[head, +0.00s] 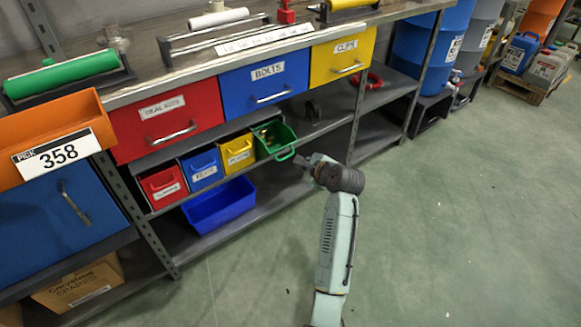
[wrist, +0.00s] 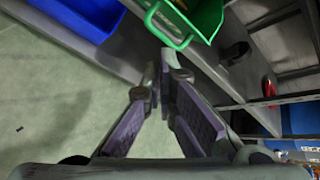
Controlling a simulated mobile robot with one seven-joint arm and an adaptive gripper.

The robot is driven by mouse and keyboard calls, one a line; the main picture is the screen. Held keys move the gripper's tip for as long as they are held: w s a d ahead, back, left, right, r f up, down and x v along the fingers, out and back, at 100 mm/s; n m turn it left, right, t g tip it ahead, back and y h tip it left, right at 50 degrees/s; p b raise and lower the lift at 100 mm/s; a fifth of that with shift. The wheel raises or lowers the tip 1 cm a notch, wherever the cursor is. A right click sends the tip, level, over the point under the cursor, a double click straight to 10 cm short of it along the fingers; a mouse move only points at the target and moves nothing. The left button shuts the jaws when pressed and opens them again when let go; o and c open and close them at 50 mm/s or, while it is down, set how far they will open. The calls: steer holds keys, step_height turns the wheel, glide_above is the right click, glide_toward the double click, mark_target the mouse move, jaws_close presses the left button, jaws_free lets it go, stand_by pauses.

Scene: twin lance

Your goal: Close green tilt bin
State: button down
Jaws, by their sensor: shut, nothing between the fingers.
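The green tilt bin (head: 275,138) is tipped forward out of the row of small bins, with its handle sticking out and some small brass-coloured items inside. In the wrist view the green bin (wrist: 198,18) is at the top, with its handle (wrist: 168,28) just beyond my fingertips. My gripper (head: 312,164) is at the right of the bin's handle in the head view, below and in front of the bin. In the wrist view my gripper (wrist: 160,68) is shut with nothing between the fingers. A small gap seems to lie between fingertips and handle; contact is not clear.
Red (head: 163,186), blue (head: 202,169) and yellow (head: 238,152) tilt bins stand upright left of the green one. A blue open bin (head: 219,206) sits on the shelf below. Large drawers (head: 265,83) are above. The floor (head: 440,220) at right is clear.

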step_height(320, 180, down, 6)
steer(key=s+d+r+m+g+y, duration=0.1)
steer(key=d+m+y, duration=0.1)
steer(key=m, duration=0.5)
steer(key=f+b+x, duration=0.1)
steer(key=x, duration=0.9)
steer(key=r, duration=0.2)
steer(key=r+p, duration=0.1)
steer(key=r, duration=0.1)
steer(key=shift+w+a, duration=0.2)
steer(key=shift+r, duration=0.15)
